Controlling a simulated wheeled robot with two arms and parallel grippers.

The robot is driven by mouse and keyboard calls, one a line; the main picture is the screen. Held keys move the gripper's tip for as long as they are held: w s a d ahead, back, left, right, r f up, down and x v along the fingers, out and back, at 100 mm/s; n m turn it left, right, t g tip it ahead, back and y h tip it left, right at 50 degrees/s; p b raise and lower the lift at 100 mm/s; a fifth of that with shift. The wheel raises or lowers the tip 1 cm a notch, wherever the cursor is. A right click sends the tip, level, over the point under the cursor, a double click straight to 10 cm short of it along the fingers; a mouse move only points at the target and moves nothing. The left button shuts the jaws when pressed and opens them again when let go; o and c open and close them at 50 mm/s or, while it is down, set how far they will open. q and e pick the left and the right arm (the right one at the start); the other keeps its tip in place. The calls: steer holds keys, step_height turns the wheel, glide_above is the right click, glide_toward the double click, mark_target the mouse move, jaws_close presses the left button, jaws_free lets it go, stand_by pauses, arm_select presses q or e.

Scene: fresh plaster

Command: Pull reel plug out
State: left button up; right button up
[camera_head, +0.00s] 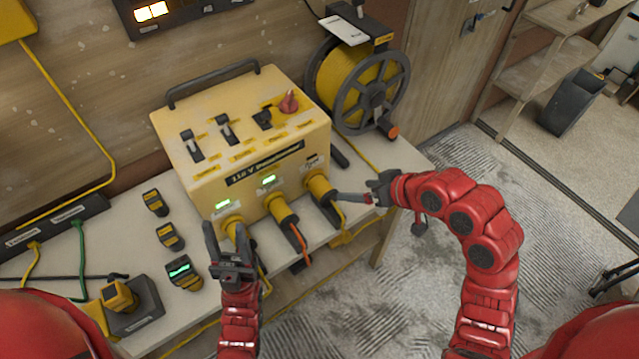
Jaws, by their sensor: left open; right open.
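The yellow 110 V transformer box (240,145) stands on the bench with three yellow plugs in its front. The left plug (232,226) is partly hidden by my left gripper. The middle plug (281,207) has an orange cable hanging from it. The right plug (318,186) is nearest the cable reel (350,85). I cannot read which plug is the reel's. My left gripper (225,238) is open, its fingers upright in front of the left plug.
Several yellow-and-black devices (170,237) lie on the bench (70,255) left of the box. A power strip (50,227) is at the far left. Cables hang over the front edge.

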mark_target(322, 189)
steer(key=p+x, duration=0.4)
steer(key=x, duration=1.2)
steer(key=shift+w+f, duration=0.1)
steer(key=shift+w, duration=0.15)
jaws_close()
